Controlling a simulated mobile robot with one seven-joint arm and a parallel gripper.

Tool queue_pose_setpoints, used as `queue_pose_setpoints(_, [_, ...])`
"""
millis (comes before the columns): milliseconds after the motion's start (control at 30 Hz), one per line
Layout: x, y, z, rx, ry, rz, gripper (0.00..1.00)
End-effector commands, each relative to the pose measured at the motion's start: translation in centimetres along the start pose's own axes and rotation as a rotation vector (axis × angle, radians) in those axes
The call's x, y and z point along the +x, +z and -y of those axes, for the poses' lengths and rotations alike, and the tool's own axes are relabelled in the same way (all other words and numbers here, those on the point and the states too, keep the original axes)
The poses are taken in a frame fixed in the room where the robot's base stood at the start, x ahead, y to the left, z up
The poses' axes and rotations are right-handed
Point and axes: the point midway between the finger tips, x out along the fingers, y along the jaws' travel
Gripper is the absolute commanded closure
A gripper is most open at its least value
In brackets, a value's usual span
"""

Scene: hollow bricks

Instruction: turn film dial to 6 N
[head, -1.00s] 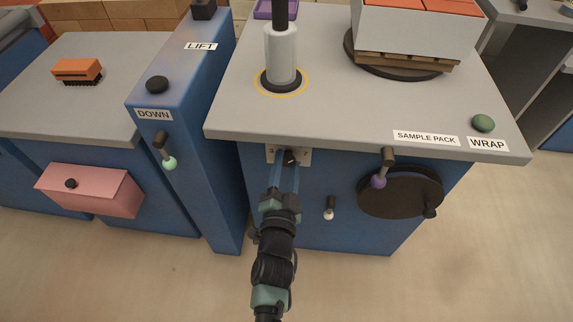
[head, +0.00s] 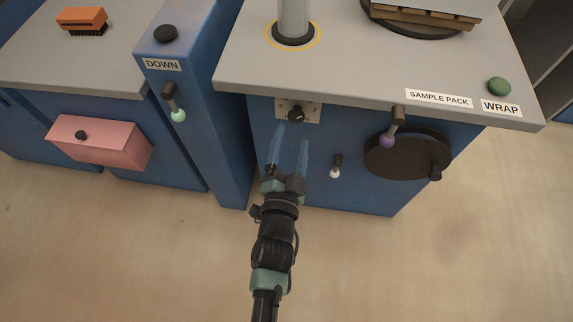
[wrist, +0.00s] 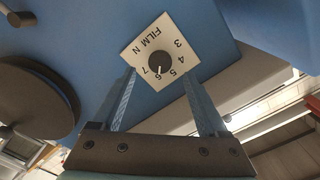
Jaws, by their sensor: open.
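The film dial is a round black knob (head: 296,115) on a pale plate on the blue front panel, under the grey worktop's edge. In the wrist view the knob (wrist: 159,64) sits on a tilted plate (wrist: 147,50) marked FILM N, with figures 3 to 7 around it. A small light mark at the knob's lower edge appears to be near the 6; its exact setting is hard to tell. My gripper (head: 291,134) is open, its two blue fingers pointing at the dial. In the wrist view the fingertips (wrist: 159,76) flank the plate's lower part, apart from the knob, with nothing between them.
A white-tipped lever (head: 336,168), a purple-tipped lever (head: 394,128) and a black disc (head: 400,160) with a handle are right of the dial. The blue DOWN column (head: 205,110) stands left, with a green-tipped lever (head: 175,103). Open floor lies in front.

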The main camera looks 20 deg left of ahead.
Motion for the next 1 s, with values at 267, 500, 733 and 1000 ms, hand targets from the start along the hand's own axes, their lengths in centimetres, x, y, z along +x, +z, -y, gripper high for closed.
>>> queue_pose_setpoints(267, [-5.4,0.0,0.1,0.000,0.001,0.003,0.23])
queue_pose_setpoints(500, [-7.3,0.0,0.0,0.000,0.000,0.001,0.23])
queue_pose_setpoints(733, [-7.5,0.0,0.0,0.000,-0.001,0.000,0.23])
queue_pose_setpoints(1000, [-7.5,0.0,0.0,0.001,0.000,0.000,0.23])
